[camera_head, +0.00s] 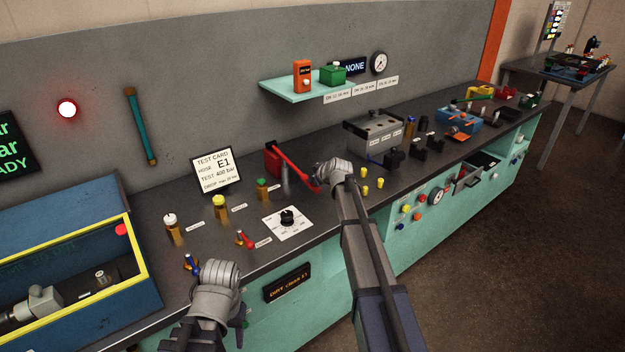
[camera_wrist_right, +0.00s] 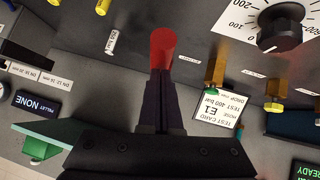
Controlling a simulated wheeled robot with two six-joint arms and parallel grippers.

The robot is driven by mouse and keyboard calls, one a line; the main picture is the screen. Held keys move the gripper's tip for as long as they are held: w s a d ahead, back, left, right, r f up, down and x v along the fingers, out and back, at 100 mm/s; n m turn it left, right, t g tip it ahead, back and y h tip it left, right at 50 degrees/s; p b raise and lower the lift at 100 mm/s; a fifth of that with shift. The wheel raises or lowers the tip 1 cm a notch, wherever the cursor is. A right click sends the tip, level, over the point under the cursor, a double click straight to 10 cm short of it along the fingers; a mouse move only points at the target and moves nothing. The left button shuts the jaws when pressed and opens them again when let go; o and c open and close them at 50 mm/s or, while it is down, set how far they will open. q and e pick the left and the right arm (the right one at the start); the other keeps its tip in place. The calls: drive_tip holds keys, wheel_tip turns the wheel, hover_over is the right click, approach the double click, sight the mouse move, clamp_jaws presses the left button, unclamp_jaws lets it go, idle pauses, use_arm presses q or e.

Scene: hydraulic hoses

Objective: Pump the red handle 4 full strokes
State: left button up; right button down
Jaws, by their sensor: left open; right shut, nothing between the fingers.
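The red handle (camera_head: 297,166) slopes from the red pump block (camera_head: 271,160) on the bench down toward my right gripper. My right gripper (camera_head: 326,184) is by the handle's free end, its fingers mostly hidden behind my wrist in the head view. In the right wrist view my right gripper (camera_wrist_right: 161,98) is shut and empty, and the red handle (camera_wrist_right: 162,48) shows end-on at the fingertips. Whether they touch is unclear. My left gripper (camera_head: 228,305) is open near the bench's front edge, away from the handle, its fingers largely hidden.
A test card (camera_head: 216,168) stands left of the pump. A dial plate (camera_head: 288,222) lies in front of it. Several coloured valves (camera_head: 220,206) stand to the left. Small yellow knobs (camera_head: 364,188) and a grey box (camera_head: 374,130) are to the right.

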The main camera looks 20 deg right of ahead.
drive_tip(key=shift+s+f, duration=0.3)
drive_tip(key=shift+s, duration=0.1)
drive_tip(key=shift+r+p, duration=0.45)
drive_tip(key=shift+p, duration=0.25)
drive_tip(key=w+a+r+p+v, duration=0.1)
drive_tip(key=p+v, duration=0.8)
drive_tip(key=v, duration=0.3)
drive_tip(key=shift+d+r, duration=0.15)
drive_tip(key=shift+r, duration=0.3)
drive_tip(key=shift+w, duration=0.1)
